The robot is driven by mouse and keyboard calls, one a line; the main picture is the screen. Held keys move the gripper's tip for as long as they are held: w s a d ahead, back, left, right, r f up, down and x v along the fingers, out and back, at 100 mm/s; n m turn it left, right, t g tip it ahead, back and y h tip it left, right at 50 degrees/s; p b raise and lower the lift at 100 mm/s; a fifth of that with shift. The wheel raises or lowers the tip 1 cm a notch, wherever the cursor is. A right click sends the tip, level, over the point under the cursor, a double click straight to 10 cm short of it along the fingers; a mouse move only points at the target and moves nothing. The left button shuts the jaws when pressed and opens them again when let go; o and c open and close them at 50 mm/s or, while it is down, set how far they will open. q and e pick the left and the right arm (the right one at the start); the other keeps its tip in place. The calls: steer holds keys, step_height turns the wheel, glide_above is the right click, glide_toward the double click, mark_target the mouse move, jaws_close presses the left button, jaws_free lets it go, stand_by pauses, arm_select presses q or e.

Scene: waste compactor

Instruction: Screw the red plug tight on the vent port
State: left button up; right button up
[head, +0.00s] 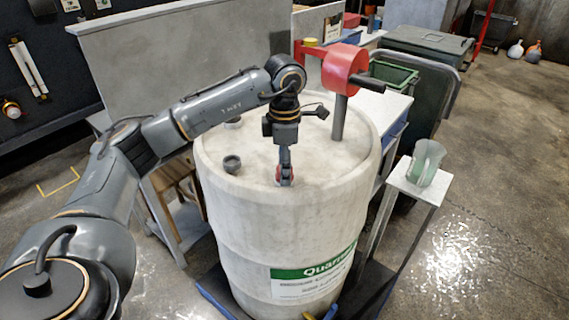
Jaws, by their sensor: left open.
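The red plug (279,175) shows as a small patch of red at the front of the white drum's top (232,200). My left gripper (285,178) points straight down over it, and its fingers hide most of the plug. The gripper is open, with its fingertips beside or around the plug; I cannot tell whether they touch it. The vent port is hidden under the plug and fingers, so I cannot see how the plug sits on it. My right gripper is not in view.
A red hand pump (345,70) with a dark crank stands on the drum's back right. A small dark fitting (232,164) is on the top, left of my gripper. A translucent jug (426,163) stands on a small stand at right. Grey panels (170,75) stand behind.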

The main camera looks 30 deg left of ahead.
arm_select(q)
steer(key=n, duration=0.4)
steer(key=shift+n+p, duration=0.3)
steer(key=shift+p, duration=0.05)
steer(key=n, duration=0.2)
steer(key=shift+n, duration=0.3)
jaws_close()
steer(key=m, duration=0.4)
steer(key=shift+b, duration=0.3)
steer(key=shift+m, duration=0.6)
steer(key=m, duration=0.4)
steer(key=shift+m+b, duration=0.4)
